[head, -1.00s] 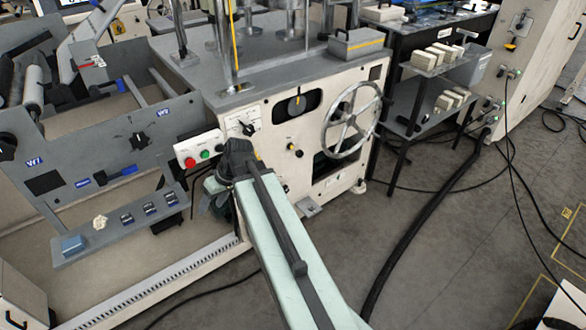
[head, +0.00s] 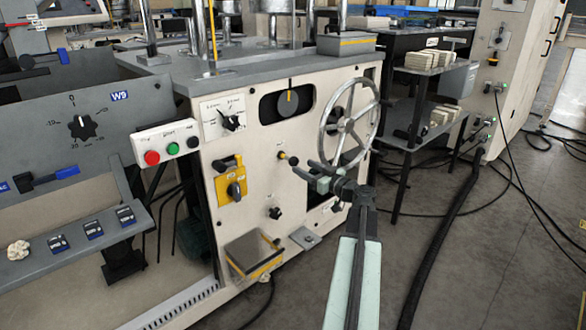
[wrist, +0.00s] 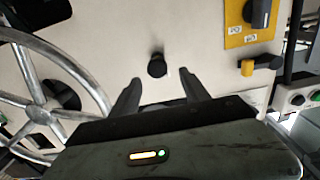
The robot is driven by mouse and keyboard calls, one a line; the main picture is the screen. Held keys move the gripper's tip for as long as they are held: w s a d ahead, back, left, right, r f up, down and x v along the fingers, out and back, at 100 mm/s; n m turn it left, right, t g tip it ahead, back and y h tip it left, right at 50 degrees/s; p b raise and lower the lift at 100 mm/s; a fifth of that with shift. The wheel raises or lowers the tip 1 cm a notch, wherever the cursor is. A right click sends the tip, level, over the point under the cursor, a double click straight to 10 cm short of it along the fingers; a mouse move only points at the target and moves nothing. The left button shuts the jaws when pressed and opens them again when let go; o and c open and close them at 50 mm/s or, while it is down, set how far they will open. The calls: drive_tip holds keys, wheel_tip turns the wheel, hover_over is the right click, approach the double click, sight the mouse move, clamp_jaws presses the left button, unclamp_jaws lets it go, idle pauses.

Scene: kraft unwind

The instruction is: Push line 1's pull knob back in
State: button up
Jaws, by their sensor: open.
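The pull knob (head: 292,160) is a small dark knob with a yellow collar on the cream machine panel, left of the handwheel. It stands out from the panel. In the wrist view a black round knob (wrist: 157,66), seemingly the same one, lies ahead between my fingertips. My gripper (head: 303,169) is open and empty, just right of and below the knob in the head view. The open fingers also show in the wrist view (wrist: 159,80), one on each side of the knob. I cannot tell whether they touch it. No line number is readable.
A spoked handwheel (head: 350,122) is close to the right. A yellow plate with a switch (head: 235,186) is to the left, and a second black knob (head: 275,213) is below. A grey box (head: 252,255) sticks out low. Floor at the right is partly clear, with a thick black cable.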

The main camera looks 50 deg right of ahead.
sight(296, 161)
drive_tip(key=w, duration=0.4)
drive_tip(key=w+d, duration=0.1)
drive_tip(key=w, duration=0.2)
drive_tip(key=shift+a, duration=0.1)
clamp_jaws()
idle(1.2)
